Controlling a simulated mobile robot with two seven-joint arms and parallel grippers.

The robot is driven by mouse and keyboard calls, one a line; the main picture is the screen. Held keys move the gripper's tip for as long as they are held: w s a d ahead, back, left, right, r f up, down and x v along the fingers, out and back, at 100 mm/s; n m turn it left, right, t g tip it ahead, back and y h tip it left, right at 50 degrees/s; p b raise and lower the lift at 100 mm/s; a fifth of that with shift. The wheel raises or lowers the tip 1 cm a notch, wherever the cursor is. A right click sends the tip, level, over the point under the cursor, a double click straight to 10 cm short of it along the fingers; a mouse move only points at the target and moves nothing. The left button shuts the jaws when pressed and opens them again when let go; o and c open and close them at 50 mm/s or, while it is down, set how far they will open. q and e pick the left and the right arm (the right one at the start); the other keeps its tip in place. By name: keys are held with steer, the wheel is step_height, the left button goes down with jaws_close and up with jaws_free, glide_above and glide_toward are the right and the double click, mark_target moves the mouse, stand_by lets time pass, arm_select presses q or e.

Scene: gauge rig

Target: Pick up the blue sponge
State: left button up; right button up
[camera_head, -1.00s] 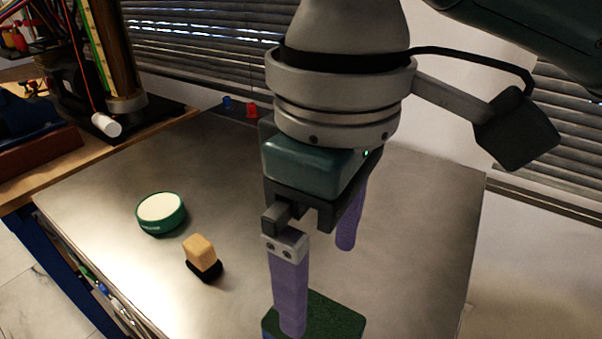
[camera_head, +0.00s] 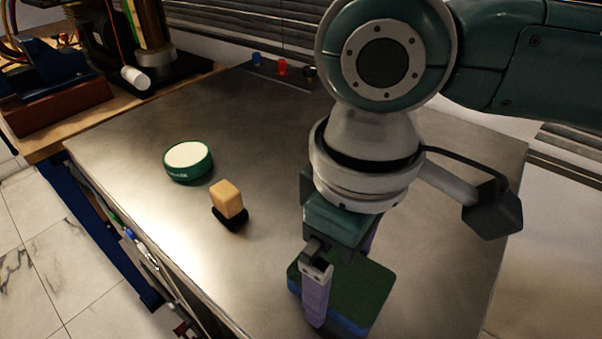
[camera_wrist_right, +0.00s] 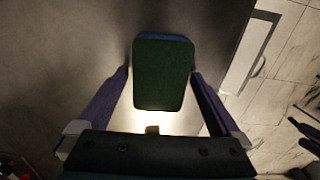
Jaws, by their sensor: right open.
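The sponge (camera_head: 362,292) lies on the metal table, with a green top and a blue lower layer. In the right wrist view the sponge (camera_wrist_right: 163,75) shows its green face, with a blue edge at the far end. My right gripper (camera_head: 318,318) is over the sponge, pointing down, with its purple fingers apart. In the right wrist view the fingers of my right gripper (camera_wrist_right: 160,75) stand to either side of the sponge, with gaps between. I cannot tell whether they touch it. My left gripper is not in view.
A round green tin with a pale top (camera_head: 188,161) and a wooden block on a black base (camera_head: 229,204) stand left of the gripper on the table (camera_head: 130,150). Small red and blue knobs (camera_head: 281,67) sit at the back. A workbench with equipment adjoins at the left.

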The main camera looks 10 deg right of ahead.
mark_target(341, 273)
steer(key=c, duration=1.2)
steer(key=shift+o, duration=0.2)
steer(key=shift+r, duration=0.15)
steer(key=shift+r, duration=0.2)
step_height(341, 273, up, 20)
steer(key=p, duration=0.5)
steer(key=shift+f, duration=0.25)
